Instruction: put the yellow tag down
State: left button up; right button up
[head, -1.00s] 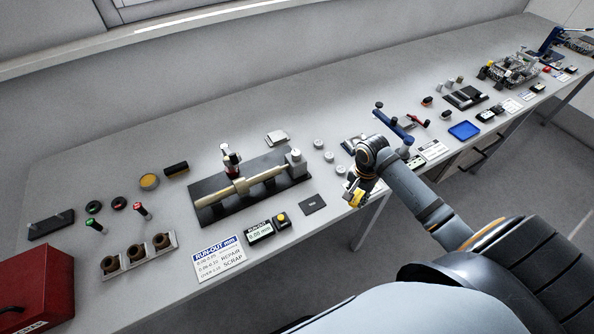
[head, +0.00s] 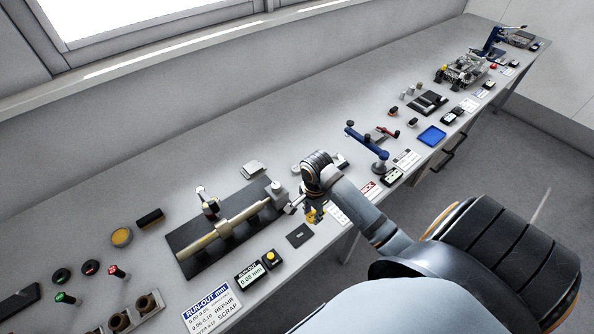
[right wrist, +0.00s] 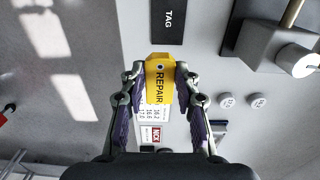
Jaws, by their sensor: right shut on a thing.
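The yellow tag (right wrist: 160,82) reads "REPAIR" and is held between the fingers of my right gripper (right wrist: 160,90) in the right wrist view. In the head view the tag (head: 313,216) shows as a small yellow patch under my right gripper (head: 309,211), close to the bench's front edge. A dark plate marked "TAG" (right wrist: 168,20) lies on the bench just beyond the held tag; in the head view this dark plate (head: 300,235) is a little left of the gripper. Whether the tag touches the bench cannot be told. My left gripper is not in view.
The run-out fixture (head: 190,262) with a pale shaft (head: 225,238) stands left of the gripper. A run-out display (head: 250,273), a yellow button box (head: 272,259) and a printed card (head: 212,306) lie along the front. A blue post arm (head: 367,148) stands to the right.

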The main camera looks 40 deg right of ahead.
send_over(297, 237)
jog(key=f, duration=0.2)
jog(key=d+f+p, duration=0.1)
jog(key=f, duration=0.1)
jog(key=shift+s+f, duration=0.2)
jog(key=shift+w+a+f, duration=0.15)
jog(key=shift+a+f, duration=0.05)
jog(key=shift+f, duration=0.25)
jog(key=shift+a+f, duration=0.2)
notch_tip(297, 237, down, 3)
jog(key=shift+p, duration=0.75)
jog(key=shift+f, duration=0.1)
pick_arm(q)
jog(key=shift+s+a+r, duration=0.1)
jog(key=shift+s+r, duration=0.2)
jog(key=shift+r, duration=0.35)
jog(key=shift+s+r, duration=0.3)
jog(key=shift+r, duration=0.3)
pick_arm(e)
jog(key=o, duration=1)
jog(key=shift+f, duration=0.1)
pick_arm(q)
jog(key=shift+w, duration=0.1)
pick_arm(e)
jog(key=shift+o, duration=0.2)
